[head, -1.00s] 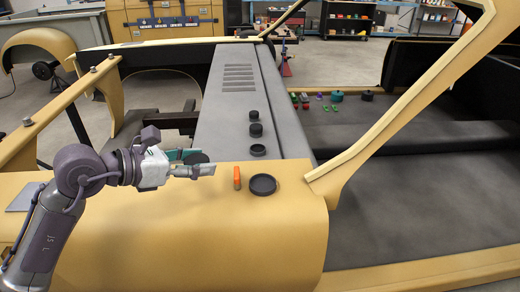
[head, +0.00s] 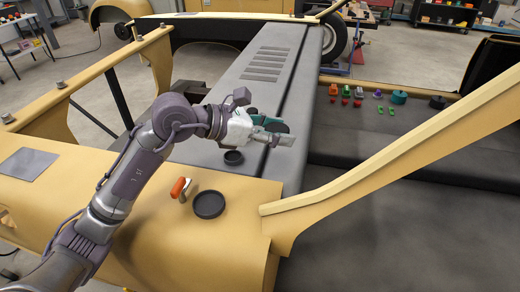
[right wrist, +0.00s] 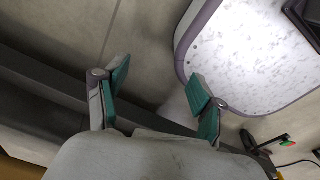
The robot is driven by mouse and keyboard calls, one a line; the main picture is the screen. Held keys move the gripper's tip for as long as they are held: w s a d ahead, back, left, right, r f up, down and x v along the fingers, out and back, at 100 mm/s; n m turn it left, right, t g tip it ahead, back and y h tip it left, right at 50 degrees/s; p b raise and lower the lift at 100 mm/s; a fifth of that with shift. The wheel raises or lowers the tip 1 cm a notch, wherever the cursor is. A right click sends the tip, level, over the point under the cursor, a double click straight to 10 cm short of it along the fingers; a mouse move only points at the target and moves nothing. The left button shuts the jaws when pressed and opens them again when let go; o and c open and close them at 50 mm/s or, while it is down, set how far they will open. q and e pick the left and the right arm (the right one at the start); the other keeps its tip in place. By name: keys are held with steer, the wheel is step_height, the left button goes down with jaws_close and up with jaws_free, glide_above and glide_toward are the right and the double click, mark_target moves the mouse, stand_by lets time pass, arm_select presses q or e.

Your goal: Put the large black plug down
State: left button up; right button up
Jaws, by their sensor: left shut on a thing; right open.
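My left gripper (head: 282,133) is in the head view, above the grey panel. It is shut on a dark round piece, which looks like the large black plug (head: 279,126). The fingers hide most of it, so its full shape cannot be told. A shallow black round dish-like piece (head: 208,205) lies on the yellow body panel, below and left of the gripper. A smaller black round piece (head: 233,157) lies on the grey panel, just below left of the gripper. My right gripper (right wrist: 160,92) is open and empty in the right wrist view, its green-padded fingers well apart.
An orange-handled piece (head: 180,187) stands beside the black dish. Several small coloured pieces, a teal round piece (head: 398,97) and a black one (head: 438,102) sit on the dark floor at right. A yellow pillar (head: 400,150) slants across the right. The slotted grey panel (head: 275,65) is clear farther back.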

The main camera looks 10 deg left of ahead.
arm_select(q)
steer(key=p, duration=0.2)
glide_above(233, 159)
steer(key=s+d, duration=0.2)
steer(key=d, duration=0.1)
step_height(233, 159, down, 4)
steer(key=w+a+f, duration=0.1)
steer(key=w+a+f+p, duration=0.1)
steer(key=shift+w+a+f, duration=0.1)
steer(key=shift+a+f, duration=0.15)
steer(key=shift+a, duration=0.1)
step_height(233, 159, down, 3)
steer(key=shift+a+f+p, duration=0.1)
steer(key=shift+p, duration=0.75)
steer(key=shift+f, duration=0.45)
steer(key=shift+f+b, duration=0.35)
steer(key=shift+b, duration=0.1)
steer(key=o, duration=0.8)
steer(key=shift+r, duration=0.1)
steer(key=o, duration=0.3)
arm_select(e)
steer(key=a+r, duration=0.1)
steer(key=s+a+r, duration=0.1)
steer(key=r, duration=0.1)
steer(key=s+a+r, duration=0.1)
steer(key=shift+r, duration=0.15)
